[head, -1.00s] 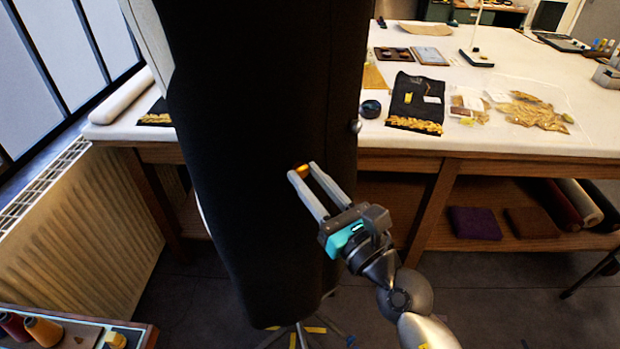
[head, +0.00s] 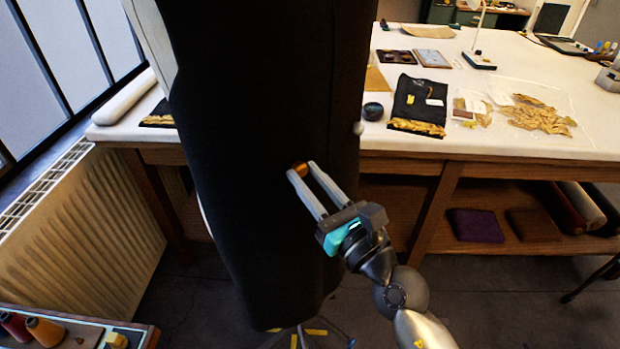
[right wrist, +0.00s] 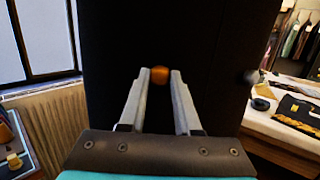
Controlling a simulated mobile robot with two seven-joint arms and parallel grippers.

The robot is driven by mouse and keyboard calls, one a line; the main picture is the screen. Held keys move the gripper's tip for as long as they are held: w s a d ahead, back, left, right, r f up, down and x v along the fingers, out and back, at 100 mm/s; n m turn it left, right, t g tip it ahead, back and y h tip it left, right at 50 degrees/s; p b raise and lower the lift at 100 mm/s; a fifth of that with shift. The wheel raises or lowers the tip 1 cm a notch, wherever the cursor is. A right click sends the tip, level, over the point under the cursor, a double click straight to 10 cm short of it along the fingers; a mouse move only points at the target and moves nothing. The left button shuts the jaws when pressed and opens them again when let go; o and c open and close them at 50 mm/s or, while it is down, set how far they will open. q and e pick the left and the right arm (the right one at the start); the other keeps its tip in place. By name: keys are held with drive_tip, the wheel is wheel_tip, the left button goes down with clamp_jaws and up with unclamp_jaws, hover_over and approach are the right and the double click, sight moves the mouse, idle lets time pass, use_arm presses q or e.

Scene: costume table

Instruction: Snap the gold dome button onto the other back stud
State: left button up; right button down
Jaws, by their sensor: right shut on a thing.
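The gold dome button (head: 300,168) is between the fingertips of my right gripper (head: 301,171), which is shut on it. It also shows at the fingertips in the right wrist view (right wrist: 159,75). They are in front of the dark garment (head: 260,110) on the stand; I cannot tell whether the button touches the cloth. A silvery round stud or button (head: 358,128) shows at the garment's right edge, and in the right wrist view (right wrist: 250,77). No stud shows at the gold button; the spot behind it is hidden. My left gripper is not in view.
A white-topped table (head: 500,135) stands behind and to the right. It bears a dark cloth with gold trim (head: 418,105), a small dark round tin (head: 373,111) and gold fabric in clear plastic (head: 535,117). A radiator (head: 85,240) is at left, a thread tray (head: 75,330) at lower left.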

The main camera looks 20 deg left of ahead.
drive_tip(key=shift+c, duration=0.3)
unclamp_jaws()
idle(0.5)
drive_tip(key=shift+r+v, duration=0.1)
drive_tip(key=shift+v, duration=0.6)
drive_tip(key=shift+r+v, duration=0.15)
drive_tip(key=shift+v, duration=0.55)
drive_tip(key=shift+r+v, duration=0.2)
drive_tip(key=shift+v, duration=1.05)
drive_tip(key=shift+r+v, duration=0.25)
drive_tip(key=shift+v, duration=1.05)
